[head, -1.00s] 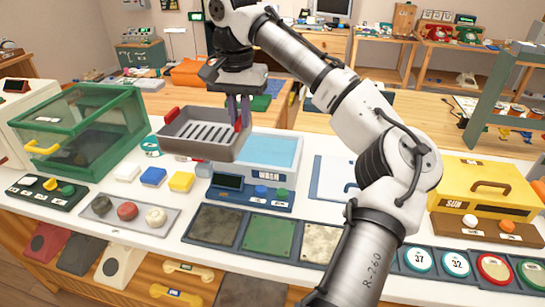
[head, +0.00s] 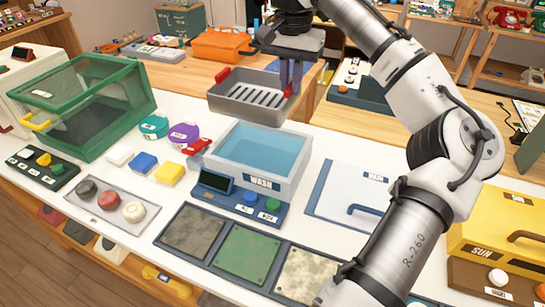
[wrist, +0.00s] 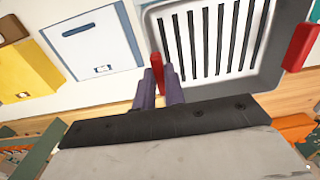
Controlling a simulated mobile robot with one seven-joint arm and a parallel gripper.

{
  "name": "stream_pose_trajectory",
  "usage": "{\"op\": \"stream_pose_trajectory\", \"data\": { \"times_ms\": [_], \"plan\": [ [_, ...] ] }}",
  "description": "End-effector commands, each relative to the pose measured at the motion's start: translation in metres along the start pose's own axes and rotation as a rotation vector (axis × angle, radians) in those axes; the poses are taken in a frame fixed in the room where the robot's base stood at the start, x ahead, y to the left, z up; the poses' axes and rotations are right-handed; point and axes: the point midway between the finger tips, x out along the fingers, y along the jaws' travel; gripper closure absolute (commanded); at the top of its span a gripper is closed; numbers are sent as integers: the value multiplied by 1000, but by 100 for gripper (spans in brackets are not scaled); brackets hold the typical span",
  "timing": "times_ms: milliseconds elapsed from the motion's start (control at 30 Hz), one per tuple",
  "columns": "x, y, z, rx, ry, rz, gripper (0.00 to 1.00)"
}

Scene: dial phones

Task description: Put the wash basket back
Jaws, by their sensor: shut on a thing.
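The wash basket (head: 250,96) is a grey slotted tray with red handles. It hangs in the air above and behind the wash basin. My gripper (head: 290,82) is shut on its right red handle, and the basket looks roughly level. In the wrist view the basket (wrist: 264,75) fills the upper right, with my gripper (wrist: 168,84) at the near red handle. The wash basin (head: 261,151) is a grey box of blue water, labelled WASH, on the white table. No basket is in it, and its water surface shows clearly.
A green glass case (head: 88,105) stands at the left. Purple (head: 184,135) and teal (head: 153,127) round items and a red item lie left of the basin.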

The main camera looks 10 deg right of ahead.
Motion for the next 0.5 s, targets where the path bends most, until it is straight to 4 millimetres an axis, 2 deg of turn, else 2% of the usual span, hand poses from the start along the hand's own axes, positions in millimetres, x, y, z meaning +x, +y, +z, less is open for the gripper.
{"op": "stream_pose_trajectory", "data": {
  "times_ms": [167, 267, 500],
  "plan": [
    [1, 0, 0, 0, 1, 0, 100],
    [13, 0, 0, 0, -1, 2, 100],
    [73, 1, 0, 0, -1, 2, 100]
  ]
}}
